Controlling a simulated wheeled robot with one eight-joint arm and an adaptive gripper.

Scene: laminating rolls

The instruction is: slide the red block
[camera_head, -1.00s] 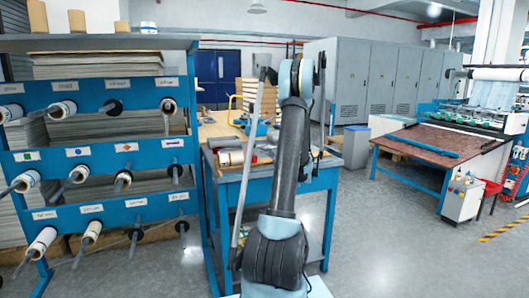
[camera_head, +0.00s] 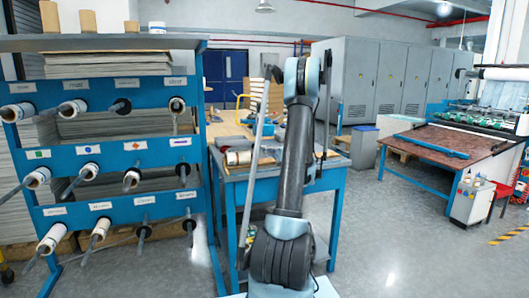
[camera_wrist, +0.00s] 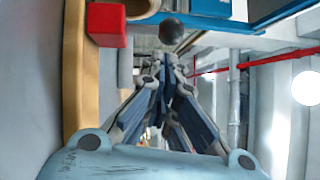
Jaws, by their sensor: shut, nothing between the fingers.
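In the wrist view a red block (camera_wrist: 107,23) shows at the upper left, beside a tan wooden strip (camera_wrist: 76,75). My gripper (camera_wrist: 158,62) is in the middle of that view, its dark fingers drawn together with nothing between them. The block is up and to the left of the fingertips in the picture, apart from them. In the head view my arm rises in front of the blue workbench (camera_head: 338,215); my fingers and the red block cannot be made out there.
A dark round knob (camera_wrist: 171,31) shows just beyond the fingertips. A blue rack (camera_head: 120,218) with several rolls on rods stands on the left. The blue workbench carries rolls and clutter. A machine table (camera_head: 450,149) stands on the right, with open floor (camera_head: 400,235) before it.

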